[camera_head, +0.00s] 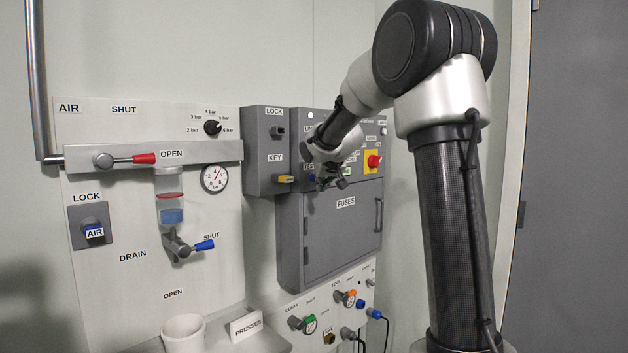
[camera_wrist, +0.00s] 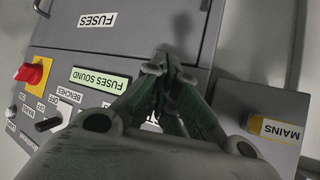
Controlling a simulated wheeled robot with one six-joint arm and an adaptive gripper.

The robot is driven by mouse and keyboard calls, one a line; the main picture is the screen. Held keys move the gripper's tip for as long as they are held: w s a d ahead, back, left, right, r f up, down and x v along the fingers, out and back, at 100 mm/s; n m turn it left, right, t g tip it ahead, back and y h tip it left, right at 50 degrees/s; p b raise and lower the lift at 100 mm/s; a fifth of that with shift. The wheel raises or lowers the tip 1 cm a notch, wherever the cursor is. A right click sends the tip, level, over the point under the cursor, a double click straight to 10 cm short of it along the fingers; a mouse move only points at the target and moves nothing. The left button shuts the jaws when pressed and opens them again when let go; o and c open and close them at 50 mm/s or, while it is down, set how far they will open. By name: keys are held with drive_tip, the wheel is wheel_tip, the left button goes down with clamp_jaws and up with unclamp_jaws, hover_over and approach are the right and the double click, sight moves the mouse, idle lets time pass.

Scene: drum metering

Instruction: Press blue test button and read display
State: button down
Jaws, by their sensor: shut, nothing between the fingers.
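My gripper (camera_wrist: 163,68) is shut and empty, with its fingertips together at the face of the grey control panel (camera_head: 330,120). I cannot tell whether the tips touch it. In the head view my gripper (camera_head: 326,182) is at the panel's lower part, just above the fuse door. The display (camera_wrist: 100,80) is lit pale green and reads "FUSES SOUND", upside down in the wrist view. It also shows as a small green patch in the head view (camera_head: 346,171). I cannot make out the blue test button in the wrist view; the fingers hide part of the panel.
The closed door marked FUSES (camera_head: 340,235) lies below the panel. A red rotary switch on yellow (camera_head: 373,161) is right of my gripper. A grey box with LOCK and KEY labels (camera_head: 268,150) stands left. Black switches (camera_wrist: 48,124) sit near the display.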

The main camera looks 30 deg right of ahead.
drive_tip(key=shift+w+a, duration=0.2)
drive_tip(key=shift+w, duration=0.2)
idle(0.8)
drive_tip(key=shift+s+d, duration=0.1)
drive_tip(key=shift+s, duration=0.05)
drive_tip(key=shift+s+d, duration=0.2)
drive_tip(key=shift+s, duration=0.45)
drive_tip(key=s, duration=0.1)
drive_tip(key=s+d, duration=0.1)
drive_tip(key=s, duration=0.2)
drive_tip(key=shift+s+d, duration=0.35)
idle(0.7)
